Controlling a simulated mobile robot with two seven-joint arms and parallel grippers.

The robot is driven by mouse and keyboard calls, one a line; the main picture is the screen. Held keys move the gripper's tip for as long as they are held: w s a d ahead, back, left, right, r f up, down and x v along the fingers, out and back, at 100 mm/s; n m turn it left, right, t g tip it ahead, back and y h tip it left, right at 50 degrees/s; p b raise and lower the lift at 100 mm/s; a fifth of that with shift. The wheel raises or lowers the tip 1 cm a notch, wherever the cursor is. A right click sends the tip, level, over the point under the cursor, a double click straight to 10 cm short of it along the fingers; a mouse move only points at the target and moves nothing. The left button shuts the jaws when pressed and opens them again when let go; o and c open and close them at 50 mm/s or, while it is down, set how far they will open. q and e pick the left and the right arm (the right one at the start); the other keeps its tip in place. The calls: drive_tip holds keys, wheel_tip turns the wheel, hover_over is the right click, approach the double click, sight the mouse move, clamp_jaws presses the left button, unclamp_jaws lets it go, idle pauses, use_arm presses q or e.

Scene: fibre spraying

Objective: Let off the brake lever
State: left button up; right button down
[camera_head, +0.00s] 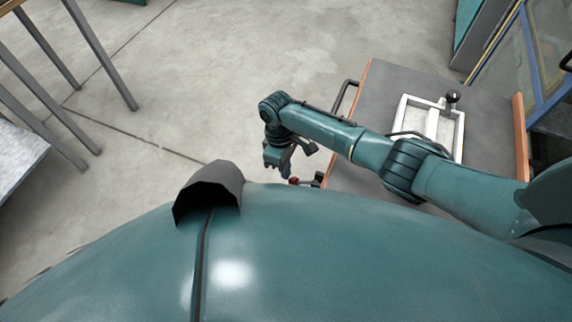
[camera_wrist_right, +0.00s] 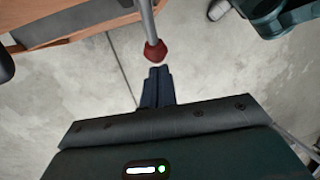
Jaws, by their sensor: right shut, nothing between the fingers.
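The brake lever shows in the right wrist view as a grey rod with a red knob (camera_wrist_right: 155,52) at its end, beside the wooden edge of a cart. In the head view its red knob (camera_head: 294,181) shows small, low at the cart's left side, just above my own teal body. My right gripper (camera_head: 280,166) hangs near the knob, up and left of it in the head view. In the wrist view the closed fingertips (camera_wrist_right: 159,72) lie just below the knob in the picture, empty. Whether they touch it, I cannot tell. My left gripper is out of view.
The cart has a dark top (camera_head: 384,85), a black side handle (camera_head: 342,96) and a white tray (camera_head: 404,112) with a black-knobbed lever (camera_head: 452,97). A table with grey legs (camera_head: 88,45) stands at left. The concrete floor (camera_head: 200,85) between is clear.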

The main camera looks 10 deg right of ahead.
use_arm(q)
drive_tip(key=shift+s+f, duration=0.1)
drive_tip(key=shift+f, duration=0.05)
use_arm(e)
drive_tip(key=shift+s+d+f, duration=0.1)
drive_tip(key=shift+f, duration=0.3)
drive_tip(key=shift+r, duration=0.1)
